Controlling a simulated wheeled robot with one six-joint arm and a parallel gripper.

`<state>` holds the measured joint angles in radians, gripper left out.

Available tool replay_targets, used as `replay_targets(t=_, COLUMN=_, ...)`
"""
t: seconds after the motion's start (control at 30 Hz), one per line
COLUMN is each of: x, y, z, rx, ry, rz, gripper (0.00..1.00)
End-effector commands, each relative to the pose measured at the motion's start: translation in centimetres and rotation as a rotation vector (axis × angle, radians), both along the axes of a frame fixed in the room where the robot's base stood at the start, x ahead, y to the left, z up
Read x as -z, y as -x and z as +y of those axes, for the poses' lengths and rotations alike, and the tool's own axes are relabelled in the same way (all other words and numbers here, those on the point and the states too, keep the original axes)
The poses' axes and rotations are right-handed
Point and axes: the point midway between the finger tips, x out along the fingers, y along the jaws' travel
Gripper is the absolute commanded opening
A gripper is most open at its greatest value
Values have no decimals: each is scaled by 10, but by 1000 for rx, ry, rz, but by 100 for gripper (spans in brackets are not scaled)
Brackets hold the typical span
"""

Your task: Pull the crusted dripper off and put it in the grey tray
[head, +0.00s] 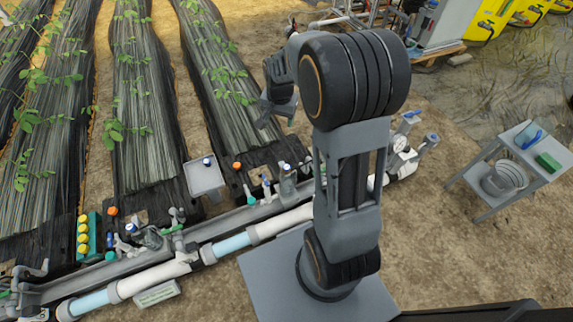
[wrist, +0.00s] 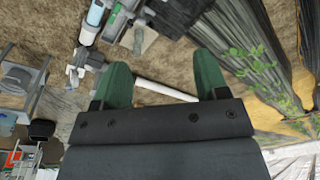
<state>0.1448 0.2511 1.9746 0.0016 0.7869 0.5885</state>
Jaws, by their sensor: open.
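A small grey tray (head: 204,182) stands beside the pipe at the near end of the crop rows. A small blue-and-white piece (head: 207,162) shows at its far side; I cannot tell if it lies inside. Small orange-topped pieces stand left (head: 112,211) and right (head: 237,166) of the tray. I cannot tell which piece is the crusted dripper. My gripper shows in the wrist view (wrist: 160,72), its two green fingers apart with nothing between them. In the head view it is up beyond my arm, partly hidden, well above and apart from the tray.
A white and blue pipe (head: 280,223) and grey rail run across the front with valves and fittings. A green rack with yellow caps (head: 83,238) stands at left. A grey cart (head: 487,189) stands at right. Bare soil lies between the pipe and cart.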

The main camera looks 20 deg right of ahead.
Motion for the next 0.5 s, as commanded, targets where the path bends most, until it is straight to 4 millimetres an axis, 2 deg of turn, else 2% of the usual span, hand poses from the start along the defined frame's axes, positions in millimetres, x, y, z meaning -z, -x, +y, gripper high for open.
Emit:
replay_targets(t=0.03, x=59, y=-13, z=-9, rx=67, ry=-9, rz=25, gripper=67)
replay_targets(t=0.1, x=104, y=-27, z=-19, rx=153, ry=-20, rz=48, gripper=67)
replay_targets(t=0.2, x=159, y=-41, z=-31, rx=254, ry=-31, rz=73, gripper=67)
replay_targets(t=0.33, x=213, y=-52, z=-41, rx=351, ry=-39, rz=98, gripper=67)
replay_targets(t=0.4, x=233, y=-55, z=-45, rx=388, ry=-41, rz=107, gripper=67)
replay_targets(t=0.5, x=253, y=-57, z=-48, rx=424, ry=-44, rz=114, gripper=67)
